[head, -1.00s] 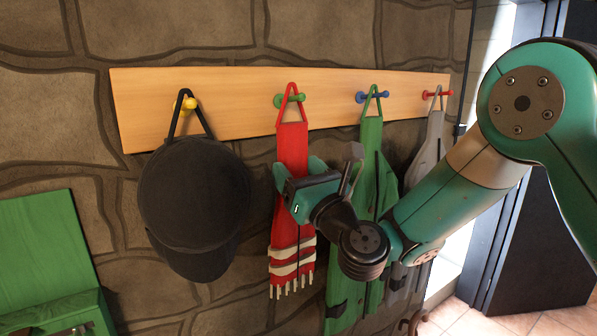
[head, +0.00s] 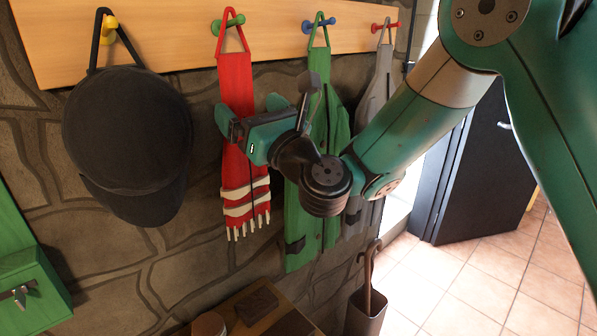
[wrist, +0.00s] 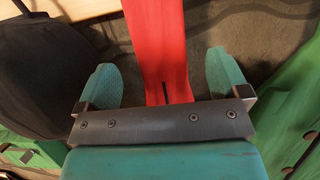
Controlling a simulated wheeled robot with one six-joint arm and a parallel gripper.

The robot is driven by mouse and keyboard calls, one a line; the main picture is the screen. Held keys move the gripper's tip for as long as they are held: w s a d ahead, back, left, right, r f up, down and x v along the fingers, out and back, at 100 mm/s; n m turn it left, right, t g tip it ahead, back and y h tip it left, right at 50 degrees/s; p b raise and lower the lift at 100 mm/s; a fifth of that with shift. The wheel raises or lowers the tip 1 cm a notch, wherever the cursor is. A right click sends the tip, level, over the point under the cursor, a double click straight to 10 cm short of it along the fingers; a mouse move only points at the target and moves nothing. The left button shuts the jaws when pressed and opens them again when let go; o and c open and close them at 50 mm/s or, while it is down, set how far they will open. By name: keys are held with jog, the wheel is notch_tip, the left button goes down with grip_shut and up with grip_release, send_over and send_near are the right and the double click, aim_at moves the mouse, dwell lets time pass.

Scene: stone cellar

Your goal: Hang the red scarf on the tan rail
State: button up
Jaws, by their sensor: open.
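The red scarf (head: 235,88), with white stripes and a fringe at its lower end, hangs by its red loop from the green peg (head: 228,22) on the tan rail (head: 165,32). My gripper (head: 248,112) is open in front of the scarf's middle. In the wrist view the scarf (wrist: 157,40) runs between the two spread teal fingers (wrist: 164,80), with a gap on each side. My gripper hides part of the scarf in the head view.
A dark cap (head: 128,135) hangs from a yellow peg to the left. A green garment (head: 300,215) and a grey one (head: 375,90) hang to the right. Below are a wooden bench top (head: 285,305) and a holder with a cane (head: 366,312). A green box (head: 30,290) is at lower left.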

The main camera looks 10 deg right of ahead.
jog(key=b+v, duration=1.3)
jog(key=v, duration=0.2)
jog(key=s+a+f+n+g+y, duration=0.1)
jog(key=s+a+f+n+g, duration=0.4)
jog(key=n, duration=0.6)
jog(key=s+a+f+n+g+y, duration=0.1)
jog(key=s+f+n+g, duration=0.25)
jog(key=n+g, duration=0.6)
jog(key=s+d+f+n+g+h, duration=0.2)
jog(key=s+d+f+n+h, duration=0.2)
jog(key=n, duration=0.4)
jog(key=s+d+f+n+g+h, duration=0.2)
jog(key=s+d+f+n+h, duration=0.2)
jog(key=d, duration=0.5)
notch_tip(320, 180, down, 3)
jog(key=n+h, duration=0.2)
jog(key=n, duration=0.1)
jog(key=shift+r+n, duration=0.25)
jog(key=shift+n, duration=0.1)
